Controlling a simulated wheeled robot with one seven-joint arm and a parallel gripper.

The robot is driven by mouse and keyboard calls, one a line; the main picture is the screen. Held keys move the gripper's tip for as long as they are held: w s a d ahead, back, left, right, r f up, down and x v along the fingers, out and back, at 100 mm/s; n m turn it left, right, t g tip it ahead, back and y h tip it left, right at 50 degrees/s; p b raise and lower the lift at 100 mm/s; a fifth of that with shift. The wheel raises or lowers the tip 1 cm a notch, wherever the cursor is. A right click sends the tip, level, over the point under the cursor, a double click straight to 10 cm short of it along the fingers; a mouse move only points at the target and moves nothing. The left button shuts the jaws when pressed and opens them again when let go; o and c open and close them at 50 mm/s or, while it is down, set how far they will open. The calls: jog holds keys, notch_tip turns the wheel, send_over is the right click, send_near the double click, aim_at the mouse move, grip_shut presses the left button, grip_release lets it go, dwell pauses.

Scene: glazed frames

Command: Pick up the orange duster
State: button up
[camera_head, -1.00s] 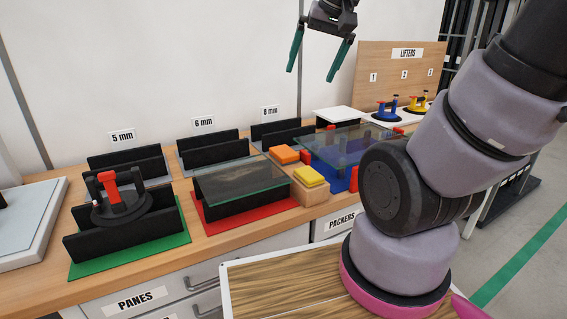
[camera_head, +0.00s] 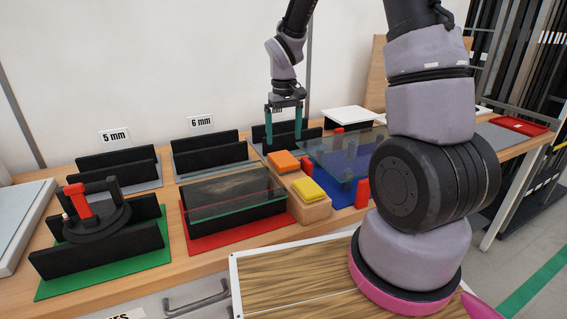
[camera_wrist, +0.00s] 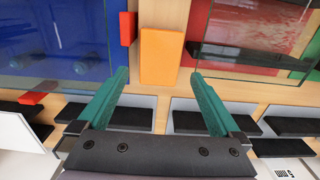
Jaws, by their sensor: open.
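The orange duster (camera_head: 284,162) is a flat orange block on the wooden bench, between the glass pane on the red mat and the pane over the blue mat. In the wrist view the orange duster (camera_wrist: 162,55) lies just ahead of the fingertips and between their lines. My gripper (camera_head: 284,135) points down with its two green fingers spread, behind the duster and near the 8 mm rack. In the wrist view my gripper (camera_wrist: 160,76) is open, with nothing between the fingers.
A yellow-topped wooden block (camera_head: 309,195) stands in front of the duster. Red blocks (camera_head: 362,192) stand around the blue mat (camera_head: 341,192). The glass pane (camera_head: 235,190) over the red mat is close on the left. Black racks (camera_head: 209,152) line the back.

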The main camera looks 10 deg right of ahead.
aim_at(283, 158)
jog(key=f, duration=0.8)
jog(key=shift+w+f, duration=0.2)
jog(key=c, duration=1.1)
jog(key=shift+r, duration=5.05)
jog(key=shift+c, duration=0.2)
